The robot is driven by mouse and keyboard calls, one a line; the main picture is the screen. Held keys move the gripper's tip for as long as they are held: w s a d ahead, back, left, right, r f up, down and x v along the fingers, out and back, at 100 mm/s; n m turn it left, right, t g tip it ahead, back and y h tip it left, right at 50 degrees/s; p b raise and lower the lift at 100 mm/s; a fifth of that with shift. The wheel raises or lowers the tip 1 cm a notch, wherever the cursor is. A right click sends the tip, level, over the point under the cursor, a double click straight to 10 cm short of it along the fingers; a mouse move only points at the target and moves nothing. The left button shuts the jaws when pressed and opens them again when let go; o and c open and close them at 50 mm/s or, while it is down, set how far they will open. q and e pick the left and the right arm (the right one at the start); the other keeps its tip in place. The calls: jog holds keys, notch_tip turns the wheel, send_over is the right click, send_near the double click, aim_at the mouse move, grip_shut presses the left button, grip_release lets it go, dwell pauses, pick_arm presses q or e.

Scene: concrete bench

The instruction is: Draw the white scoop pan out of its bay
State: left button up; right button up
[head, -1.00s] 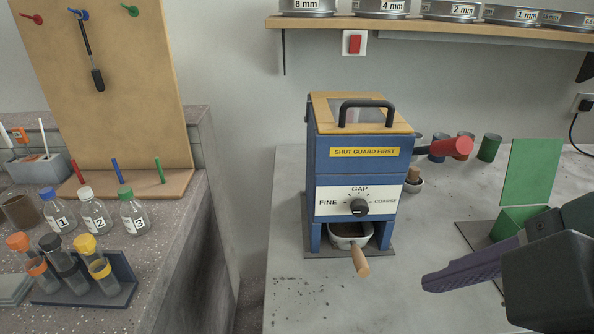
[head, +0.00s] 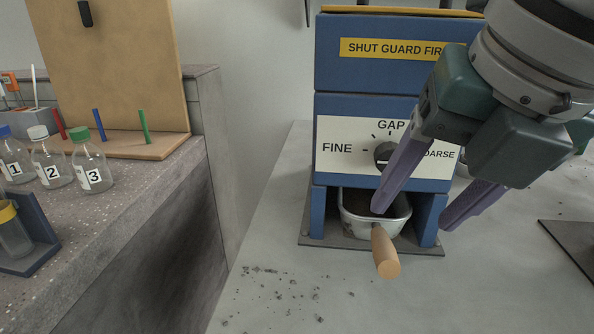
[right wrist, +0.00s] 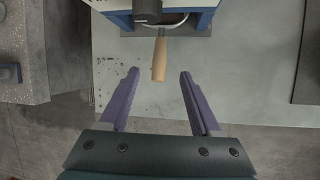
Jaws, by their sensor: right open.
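The white scoop pan (head: 358,226) sits in the bay at the foot of the blue mill (head: 325,150), with dark material in it. Its wooden handle (head: 385,254) sticks out toward the front. In the right wrist view the handle (right wrist: 159,60) points down toward the space between the fingers. My right gripper (head: 412,217) is open and empty. Its purple fingers are apart in front of the mill, one overlapping the knob and pan in the head view. In the right wrist view the fingertips (right wrist: 160,72) stand either side of the handle's line, apart from it. My left gripper is out of view.
Dark crumbs (head: 290,287) lie on the concrete bench (head: 270,240) left of the handle. The bench in front is otherwise clear. A second counter (head: 120,215) with bottles and a pegboard (head: 105,60) stands left, across a gap. A dark plate (head: 575,240) lies at right.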

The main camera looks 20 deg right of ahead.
aim_at(388, 243)
jog(key=shift+a, duration=0.1)
jog(key=b+x, duration=0.3)
jog(key=x, duration=0.5)
jog(key=shift+f+b, duration=0.2)
jog(key=shift+b, duration=0.15)
jog(key=shift+x, duration=0.75)
grip_shut()
dwell(0.5)
